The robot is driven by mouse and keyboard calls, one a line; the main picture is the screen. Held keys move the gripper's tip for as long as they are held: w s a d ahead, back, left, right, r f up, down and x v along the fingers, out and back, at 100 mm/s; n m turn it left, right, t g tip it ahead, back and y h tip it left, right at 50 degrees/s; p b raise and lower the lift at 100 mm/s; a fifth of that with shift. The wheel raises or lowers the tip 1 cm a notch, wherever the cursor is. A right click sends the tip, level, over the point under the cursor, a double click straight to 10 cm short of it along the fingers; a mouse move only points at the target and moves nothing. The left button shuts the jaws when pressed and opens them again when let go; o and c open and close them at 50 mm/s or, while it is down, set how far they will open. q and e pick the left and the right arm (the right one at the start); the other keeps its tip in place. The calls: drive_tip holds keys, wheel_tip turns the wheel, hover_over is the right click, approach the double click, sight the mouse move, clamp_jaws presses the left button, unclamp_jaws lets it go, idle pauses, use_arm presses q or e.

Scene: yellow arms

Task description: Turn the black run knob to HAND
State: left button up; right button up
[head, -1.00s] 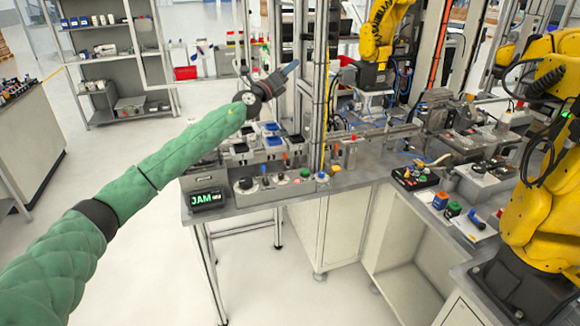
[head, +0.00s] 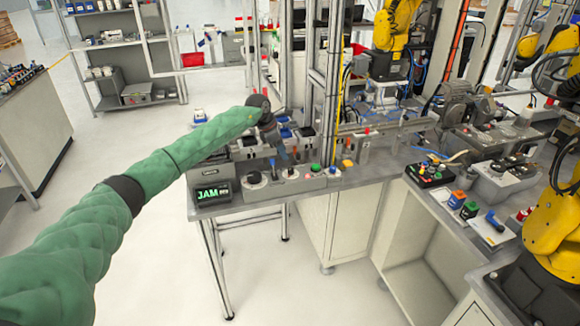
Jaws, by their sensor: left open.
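A row of grey control boxes stands along the near edge of the bench (head: 240,209). A black knob (head: 254,178) on a pale round plate sits at the left end, right of a green-lit JAM display (head: 210,193). Its pointer setting and lettering are too small to read. My left gripper (head: 284,156) points down above the row, to the right of and behind the black knob, apart from it. It is open and appears empty; its fingers are small and blend with the devices behind. My right gripper is out of view.
Beside the knob are a blue-handled control (head: 273,165), a green button (head: 315,168) and a blue-topped control (head: 333,171). A metal post (head: 329,100) rises close behind. Yellow robot arms (head: 545,220) stand at the right. Floor left of the bench is clear.

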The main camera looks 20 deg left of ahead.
sight(290, 169)
use_arm(q)
drive_tip(key=shift+m, duration=0.3)
drive_tip(key=shift+s+a+p+x, duration=0.15)
drive_tip(key=shift+p+x, duration=0.5)
drive_tip(key=shift+x, duration=0.65)
drive_tip(key=shift+s+p+x, duration=0.15)
drive_tip(key=shift+p+x, duration=0.5)
drive_tip(key=shift+x, duration=0.7)
drive_tip(key=shift+s+a+p+x, duration=0.15)
drive_tip(key=shift+p+x, duration=0.5)
drive_tip(key=shift+x, duration=0.65)
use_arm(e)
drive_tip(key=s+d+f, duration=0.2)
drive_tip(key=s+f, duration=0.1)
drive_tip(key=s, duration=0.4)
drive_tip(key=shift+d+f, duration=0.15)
use_arm(q)
drive_tip(key=shift+d+f, duration=0.1)
drive_tip(key=shift+f, duration=0.1)
clamp_jaws()
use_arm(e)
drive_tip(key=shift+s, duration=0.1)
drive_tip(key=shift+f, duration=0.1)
